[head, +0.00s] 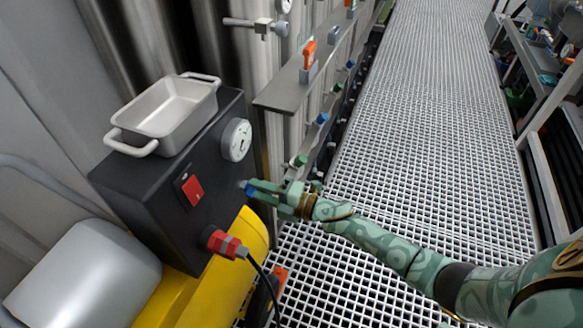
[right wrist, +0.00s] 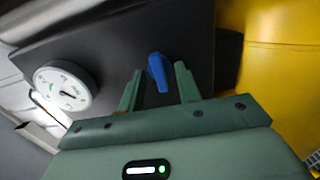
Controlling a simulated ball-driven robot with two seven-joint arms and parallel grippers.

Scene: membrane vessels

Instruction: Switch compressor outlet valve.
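The compressor is a black box (head: 150,208) with a yellow body (head: 248,238) below it. A small blue valve handle (head: 248,190) sticks out of the box's front face, low down near the gauge. In the right wrist view the blue handle (right wrist: 158,72) stands slightly tilted from upright. My right gripper (head: 256,190) is at the handle. Its fingers are open, one on each side of the handle, with gaps visible on both sides. My left gripper is not in view.
A white round gauge (head: 237,140) and a red switch (head: 193,190) are on the same face. A red plug (head: 225,244) with a black cable is below. A metal tray (head: 168,108) sits on top. The grating walkway (head: 400,150) is clear.

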